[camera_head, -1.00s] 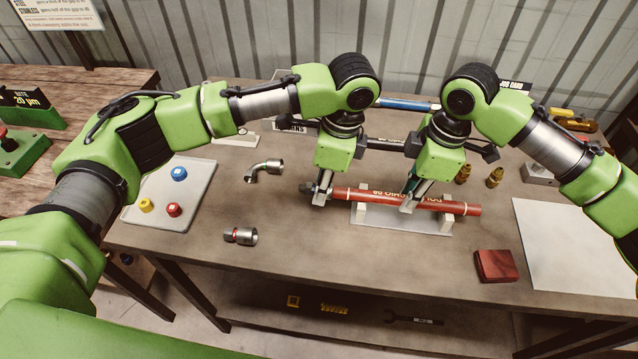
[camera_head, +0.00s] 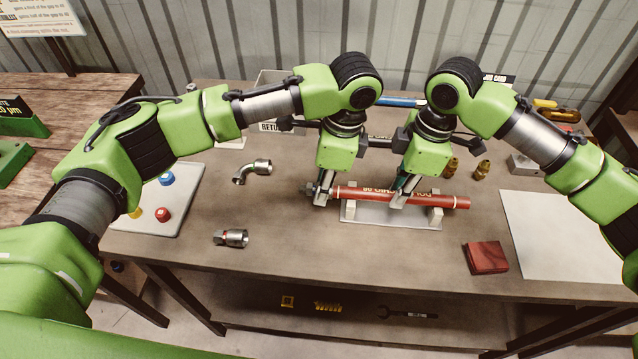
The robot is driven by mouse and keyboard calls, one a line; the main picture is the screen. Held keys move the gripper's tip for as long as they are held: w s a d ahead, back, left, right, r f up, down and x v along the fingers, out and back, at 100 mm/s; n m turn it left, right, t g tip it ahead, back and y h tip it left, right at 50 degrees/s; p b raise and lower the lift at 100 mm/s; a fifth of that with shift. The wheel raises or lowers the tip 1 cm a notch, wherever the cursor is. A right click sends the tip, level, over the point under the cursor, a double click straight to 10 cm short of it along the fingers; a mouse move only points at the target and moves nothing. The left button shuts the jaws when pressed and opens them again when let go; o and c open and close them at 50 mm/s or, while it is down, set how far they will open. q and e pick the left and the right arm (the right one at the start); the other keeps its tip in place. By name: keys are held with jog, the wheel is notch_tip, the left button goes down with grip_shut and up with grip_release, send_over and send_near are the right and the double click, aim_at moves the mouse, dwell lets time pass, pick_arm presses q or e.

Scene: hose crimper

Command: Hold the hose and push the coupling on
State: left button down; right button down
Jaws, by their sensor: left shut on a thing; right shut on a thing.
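A red hose (camera_head: 420,199) lies level across a light cradle (camera_head: 378,217) on the workbench. My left gripper (camera_head: 320,197) is shut on a metal coupling (camera_head: 313,190) at the hose's left end. The coupling is mostly hidden by the fingers, and it meets or nearly meets the hose end; how far it is on I cannot tell. A bent metal fitting (camera_head: 252,170) and a straight metal fitting (camera_head: 231,238) lie to the left on the bench.
A pale tray (camera_head: 182,211) with coloured caps is at the left. A dark red block (camera_head: 486,257) and a white sheet (camera_head: 560,235) lie at the right. Brass fittings (camera_head: 481,170) stand behind the hose. The bench front (camera_head: 350,262) is clear.

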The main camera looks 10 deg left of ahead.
pick_arm(q)
jog(key=shift+d, duration=0.65)
pick_arm(e)
jog(key=shift+a, duration=0.25)
pick_arm(q)
jog(key=c, duration=1.6)
grip_release()
jog(key=shift+c, duration=0.2)
jog(key=shift+a, duration=0.15)
jog(key=shift+a, duration=0.1)
pick_arm(e)
jog(key=shift+d, duration=0.1)
jog(key=shift+d, duration=0.1)
pick_arm(q)
notch_tip(320, 180, up, 12)
jog(key=d, duration=0.2)
pick_arm(e)
jog(key=c, duration=1.8)
grip_release()
jog(key=shift+c, duration=0.2)
jog(key=shift+r, duration=0.1)
